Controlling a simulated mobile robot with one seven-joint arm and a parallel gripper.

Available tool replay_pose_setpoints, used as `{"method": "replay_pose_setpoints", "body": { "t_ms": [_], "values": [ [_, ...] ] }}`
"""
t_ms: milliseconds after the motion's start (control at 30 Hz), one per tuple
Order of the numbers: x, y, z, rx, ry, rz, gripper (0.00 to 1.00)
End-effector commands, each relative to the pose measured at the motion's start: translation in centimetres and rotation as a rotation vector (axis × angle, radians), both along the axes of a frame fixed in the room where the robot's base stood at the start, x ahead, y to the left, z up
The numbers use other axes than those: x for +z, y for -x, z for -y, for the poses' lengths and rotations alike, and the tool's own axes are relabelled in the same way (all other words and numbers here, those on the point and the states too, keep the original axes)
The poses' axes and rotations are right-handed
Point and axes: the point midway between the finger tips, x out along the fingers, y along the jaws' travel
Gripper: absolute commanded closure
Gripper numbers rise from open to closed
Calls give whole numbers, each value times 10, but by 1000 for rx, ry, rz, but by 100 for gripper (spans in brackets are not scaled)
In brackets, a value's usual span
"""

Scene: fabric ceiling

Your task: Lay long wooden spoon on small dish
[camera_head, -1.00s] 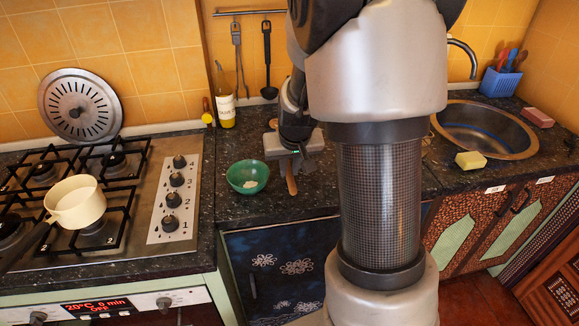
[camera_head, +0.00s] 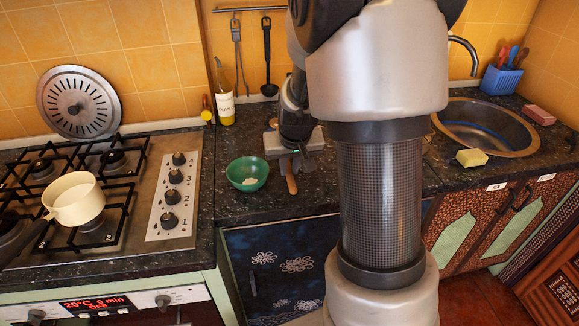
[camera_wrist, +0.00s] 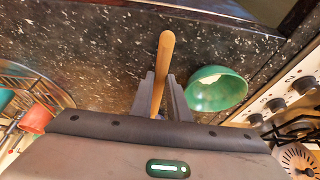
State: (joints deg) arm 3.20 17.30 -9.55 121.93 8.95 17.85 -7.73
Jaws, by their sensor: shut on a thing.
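The wooden spoon shows as a brown handle below my gripper in the head view (camera_head: 291,184). In the wrist view its handle (camera_wrist: 164,62) sticks out from between the two fingers; its other end is hidden. My gripper (camera_wrist: 162,78) is shut on it, low over the dark counter, and also shows in the head view (camera_head: 291,160). A green bowl (camera_head: 248,173), the only clear dish, stands just left of my gripper with a small pale thing inside. In the wrist view the bowl (camera_wrist: 217,90) is just right of the fingers.
A gas hob with a cream pot (camera_head: 75,199) is at left, its knobs near the bowl. A bottle (camera_head: 226,100) stands by the back wall. At right are the sink (camera_head: 485,127) and a yellow sponge (camera_head: 471,158). A tan thing behind my gripper is mostly hidden.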

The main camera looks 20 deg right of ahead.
Motion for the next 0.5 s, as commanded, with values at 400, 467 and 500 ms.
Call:
{"method": "replay_pose_setpoints", "body": {
  "t_ms": [400, 467, 500],
  "values": [
    [0, 0, 0, 0, 0, 0, 63],
    [1, 0, 0, 0, 0, 0, 63],
    [3, 1, 0, 0, 0, 1, 63]
  ]
}}
